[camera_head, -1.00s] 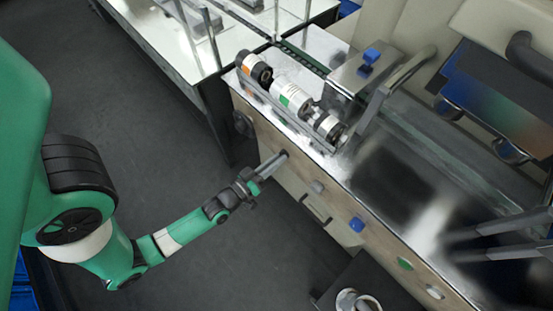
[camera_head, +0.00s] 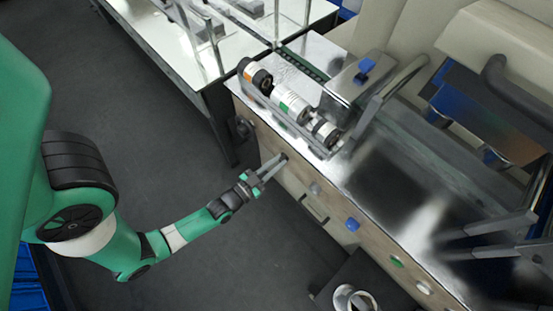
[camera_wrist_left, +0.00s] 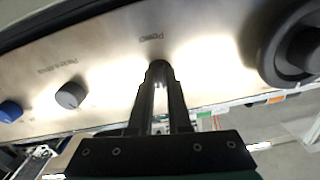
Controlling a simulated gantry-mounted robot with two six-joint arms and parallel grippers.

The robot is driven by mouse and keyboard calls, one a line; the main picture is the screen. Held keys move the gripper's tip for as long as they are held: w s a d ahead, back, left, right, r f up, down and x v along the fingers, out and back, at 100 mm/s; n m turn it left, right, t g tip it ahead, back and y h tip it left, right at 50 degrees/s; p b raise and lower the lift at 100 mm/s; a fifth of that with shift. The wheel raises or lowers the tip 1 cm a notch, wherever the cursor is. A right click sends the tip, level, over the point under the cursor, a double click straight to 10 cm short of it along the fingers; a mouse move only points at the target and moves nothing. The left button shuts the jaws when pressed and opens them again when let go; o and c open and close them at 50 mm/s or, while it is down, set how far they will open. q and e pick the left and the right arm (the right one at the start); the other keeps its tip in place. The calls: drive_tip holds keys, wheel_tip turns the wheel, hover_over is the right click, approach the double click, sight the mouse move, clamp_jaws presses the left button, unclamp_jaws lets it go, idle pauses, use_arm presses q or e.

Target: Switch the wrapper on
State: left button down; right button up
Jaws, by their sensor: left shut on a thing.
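The wrapper's front panel (camera_head: 375,258) runs along its near edge. In the left wrist view, a small dark power knob (camera_wrist_left: 158,65) sits below the "Power" label, which appears upside down. My left gripper (camera_head: 284,159) reaches the panel from the left, and its two fingers are shut on this knob. The fingertips also show in the left wrist view (camera_wrist_left: 160,72), one on each side of the knob and hiding most of it. The knob's pointer cannot be made out.
A black handwheel (camera_wrist_left: 290,45) is on the other side. Film rolls (camera_head: 290,102) lie on top.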

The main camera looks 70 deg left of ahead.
use_arm(q)
drive_tip(key=shift+m+p, duration=0.5)
drive_tip(key=shift+m, duration=1.5)
use_arm(e)
drive_tip(key=shift+r, duration=0.65)
use_arm(q)
drive_tip(key=c, duration=0.9)
unclamp_jaws()
drive_tip(key=shift+o, duration=0.2)
drive_tip(key=shift+s, duration=0.1)
use_arm(e)
drive_tip(key=shift+r, duration=0.1)
